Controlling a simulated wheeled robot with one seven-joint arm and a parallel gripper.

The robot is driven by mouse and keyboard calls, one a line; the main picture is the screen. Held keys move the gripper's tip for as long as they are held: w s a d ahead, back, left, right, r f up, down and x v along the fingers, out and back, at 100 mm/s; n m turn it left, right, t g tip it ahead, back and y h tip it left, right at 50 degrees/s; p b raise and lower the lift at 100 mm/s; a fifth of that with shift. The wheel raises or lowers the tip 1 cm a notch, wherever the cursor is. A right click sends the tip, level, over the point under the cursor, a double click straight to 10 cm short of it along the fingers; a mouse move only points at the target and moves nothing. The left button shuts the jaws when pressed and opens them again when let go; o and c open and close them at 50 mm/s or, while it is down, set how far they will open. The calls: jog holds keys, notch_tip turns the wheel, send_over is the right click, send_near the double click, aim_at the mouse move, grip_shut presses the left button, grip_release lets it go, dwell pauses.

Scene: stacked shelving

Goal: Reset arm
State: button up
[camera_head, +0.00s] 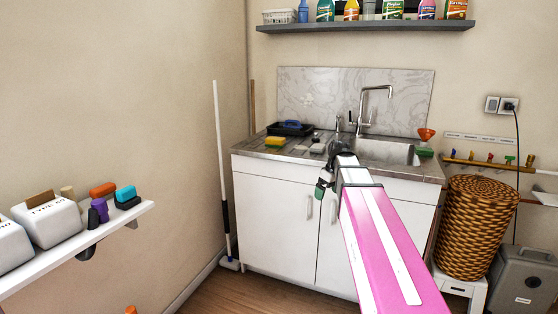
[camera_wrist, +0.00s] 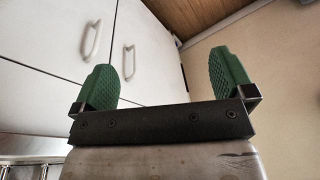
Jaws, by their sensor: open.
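My gripper (camera_wrist: 165,80) shows in the wrist view with its two green ridged fingertips set wide apart and nothing between them. In the head view my pink arm reaches forward to the sink cabinet (camera_head: 275,225), and my gripper (camera_head: 321,188) hangs down in front of its white doors, near the door handles. The gripper is small and partly hidden there. In the wrist view the cabinet doors (camera_wrist: 50,45) and their handles lie beyond the fingers. Contact between the gripper and the doors cannot be told.
A steel sink (camera_head: 388,152) with a tap tops the cabinet, with a black tray (camera_head: 290,129) and a yellow sponge (camera_head: 275,142). A white shelf (camera_head: 80,247) juts out at left. A wicker basket (camera_head: 476,225) stands at right. A bottle shelf (camera_head: 370,26) hangs above.

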jog(key=s+f+m+h, duration=0.1)
jog(key=s+f+m, duration=0.3)
jog(key=s+f, duration=0.4)
jog(key=s+f+m, duration=0.3)
jog(key=s+f, duration=0.5)
jog(key=f, duration=0.9)
jog(key=shift+s+m+g+h, duration=0.4)
jog(key=shift+f, duration=0.1)
